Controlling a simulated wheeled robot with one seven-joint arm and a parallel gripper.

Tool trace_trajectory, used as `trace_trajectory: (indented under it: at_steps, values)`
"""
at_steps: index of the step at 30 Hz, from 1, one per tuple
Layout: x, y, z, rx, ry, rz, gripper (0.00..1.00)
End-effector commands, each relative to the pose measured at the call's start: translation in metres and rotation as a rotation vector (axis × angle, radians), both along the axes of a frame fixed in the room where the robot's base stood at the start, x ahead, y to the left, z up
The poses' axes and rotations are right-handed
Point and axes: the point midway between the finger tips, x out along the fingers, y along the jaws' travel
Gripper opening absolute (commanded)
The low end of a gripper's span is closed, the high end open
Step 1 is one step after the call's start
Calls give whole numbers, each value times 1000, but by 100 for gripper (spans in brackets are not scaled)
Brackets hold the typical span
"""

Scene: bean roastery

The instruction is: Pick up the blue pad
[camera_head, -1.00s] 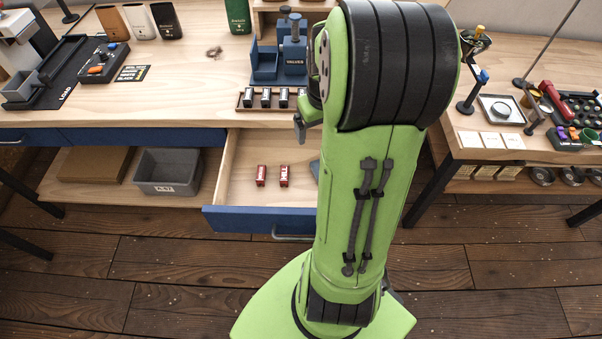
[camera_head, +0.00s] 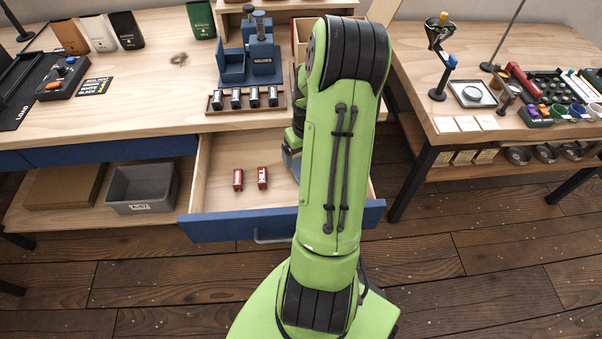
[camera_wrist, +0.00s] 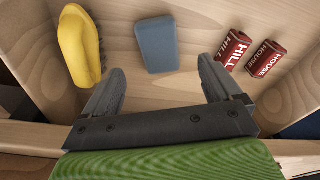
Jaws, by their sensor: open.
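The blue pad (camera_wrist: 157,45) lies flat on the wooden floor of the open drawer in the wrist view. It is a small grey-blue block. My gripper (camera_wrist: 162,85) is open in the wrist view, with its two dark fingers spread apart and nothing between them. The pad lies beyond the fingertips, roughly in line with the gap. In the head view my arm hides most of the drawer's right part, and a grey piece (camera_head: 291,163) at the arm's edge may be my gripper.
Two red labelled blocks (camera_wrist: 233,48) lie right of the pad. A yellow object (camera_wrist: 80,45) lies left of it. The open drawer (camera_head: 215,228) has a blue front. Above it, the bench holds a rack of black-and-white pieces (camera_head: 208,107) and a blue device (camera_head: 264,60).

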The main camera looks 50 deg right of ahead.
Motion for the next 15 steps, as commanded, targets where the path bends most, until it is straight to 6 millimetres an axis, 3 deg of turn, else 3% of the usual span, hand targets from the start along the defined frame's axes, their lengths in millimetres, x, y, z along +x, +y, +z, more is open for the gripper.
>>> trace_trajectory:
  at_steps: [10,15]
  values:
    - [8,-4,-57,2,0,0,92]
    - [10,-6,-69,-2,-1,0,92]
